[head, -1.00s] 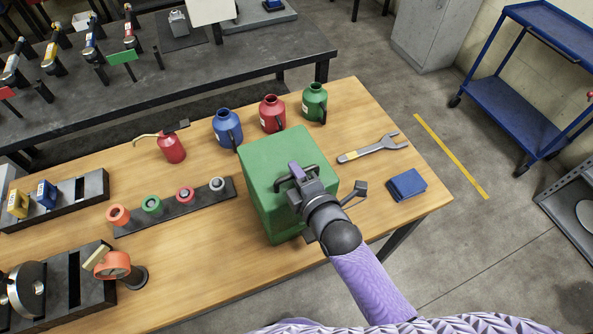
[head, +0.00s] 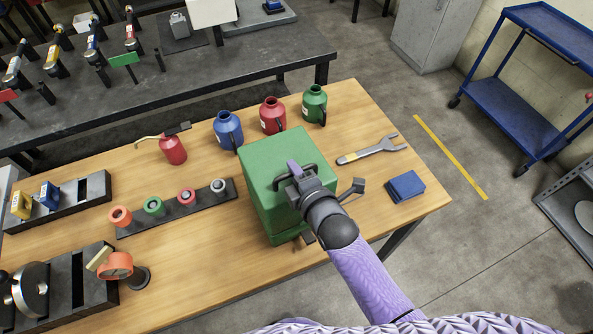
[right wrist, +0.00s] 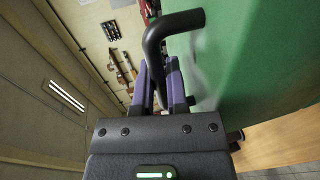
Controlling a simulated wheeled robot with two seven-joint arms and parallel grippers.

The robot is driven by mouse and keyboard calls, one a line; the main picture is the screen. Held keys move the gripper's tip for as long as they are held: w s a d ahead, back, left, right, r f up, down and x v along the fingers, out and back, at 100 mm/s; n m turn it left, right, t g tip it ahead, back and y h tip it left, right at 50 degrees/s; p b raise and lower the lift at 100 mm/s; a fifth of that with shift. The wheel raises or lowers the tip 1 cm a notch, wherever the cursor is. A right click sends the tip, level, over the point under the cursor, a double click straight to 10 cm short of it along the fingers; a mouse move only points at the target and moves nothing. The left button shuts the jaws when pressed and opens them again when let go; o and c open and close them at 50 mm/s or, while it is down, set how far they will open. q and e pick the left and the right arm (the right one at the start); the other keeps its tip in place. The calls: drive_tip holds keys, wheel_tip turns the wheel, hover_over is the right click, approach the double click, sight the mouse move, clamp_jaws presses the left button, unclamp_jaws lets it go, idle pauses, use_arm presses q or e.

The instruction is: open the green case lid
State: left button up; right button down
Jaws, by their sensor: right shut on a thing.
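The green case (head: 271,151) stands on the wooden bench, and its lid looks closed in the head view. A dark bar handle (head: 312,170) is on the lid's top. My right gripper (head: 294,171) is at the handle, above the lid, and is shut on it. In the right wrist view the gripper's purple fingers (right wrist: 160,85) lie at the black handle (right wrist: 170,28), with the green lid (right wrist: 255,60) on the right. The fingertips' contact is partly hidden by the handle. My left gripper is not in view.
Blue, red and green bottles (head: 228,130) stand behind the case. A wrench (head: 371,150) and a blue box (head: 405,186) lie to its right. A dark rack with several coloured rings (head: 154,206) and a red oil can (head: 173,150) are to the left.

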sight(277, 148)
drive_tip(key=w+r+p, duration=0.1)
drive_tip(key=w+a+r+g+p, duration=0.1)
drive_tip(key=w+p, duration=0.1)
drive_tip(key=w+r+g+p, duration=0.1)
drive_tip(key=shift+w+a+r+h, duration=0.2)
drive_tip(key=shift+a+r+h, duration=0.05)
drive_tip(key=shift+r+h, duration=0.15)
drive_tip(key=w+g, duration=0.1)
drive_tip(key=w+a+g, duration=0.1)
drive_tip(key=w, duration=0.1)
drive_tip(key=w+a+h, duration=0.1)
drive_tip(key=w, duration=0.1)
drive_tip(key=shift+r+g+b, duration=0.3)
drive_tip(key=shift+g, duration=0.1)
drive_tip(key=shift+w+a+r+b, duration=0.1)
drive_tip(key=shift+w+a+b, duration=0.05)
drive_tip(key=shift+w+b, duration=0.15)
drive_tip(key=shift+w+a+r+b, duration=0.1)
drive_tip(key=shift+w+b, duration=0.1)
drive_tip(key=shift+w, duration=0.15)
drive_tip(key=c, duration=1)
unclamp_jaws()
drive_tip(key=shift+o, duration=0.2)
